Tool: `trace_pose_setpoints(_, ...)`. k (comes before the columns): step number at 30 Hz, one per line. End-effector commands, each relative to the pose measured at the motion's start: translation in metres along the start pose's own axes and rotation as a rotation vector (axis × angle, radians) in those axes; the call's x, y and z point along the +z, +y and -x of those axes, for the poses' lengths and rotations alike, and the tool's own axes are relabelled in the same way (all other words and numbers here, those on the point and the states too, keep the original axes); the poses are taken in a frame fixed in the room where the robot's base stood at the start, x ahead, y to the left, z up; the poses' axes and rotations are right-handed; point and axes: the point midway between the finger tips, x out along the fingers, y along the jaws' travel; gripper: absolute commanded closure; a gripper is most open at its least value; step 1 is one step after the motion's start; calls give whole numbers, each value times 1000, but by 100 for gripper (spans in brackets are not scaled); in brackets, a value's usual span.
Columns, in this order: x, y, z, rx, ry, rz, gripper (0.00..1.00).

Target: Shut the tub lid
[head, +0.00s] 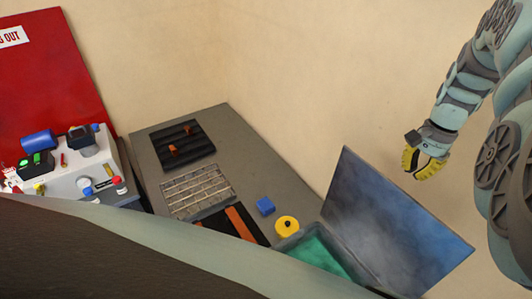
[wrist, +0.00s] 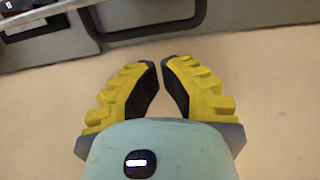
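The tub (head: 331,264) sits at the front right of the grey bench, with a green inside showing. Its lid (head: 395,225) stands open as a large tilted blue-grey panel on the tub's right side. The lower part of the tub is cut off by my own body in front. My gripper (head: 417,163), with yellow fingers, is in the air to the right of the lid's upper edge, apart from it. In the wrist view my gripper (wrist: 161,70) shows its fingertips apart with nothing between them.
A blue block (head: 265,206) and a yellow round piece (head: 287,226) lie beside the tub. A black tray (head: 190,158) and a wire rack (head: 197,190) are farther back. A red panel (head: 50,70) stands far left. A dark bar (wrist: 150,32) crosses the top of the wrist view.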

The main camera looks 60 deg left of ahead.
Motion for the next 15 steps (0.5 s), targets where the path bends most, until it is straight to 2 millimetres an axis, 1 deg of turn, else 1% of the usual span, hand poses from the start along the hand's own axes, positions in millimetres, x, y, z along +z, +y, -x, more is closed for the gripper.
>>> trace_pose_setpoints(1,1,-2,2,0,0,4,100)
trace_pose_setpoints(9,1,-1,-21,0,-1,3,100)
trace_pose_setpoints(15,0,-2,-34,-1,2,3,100)
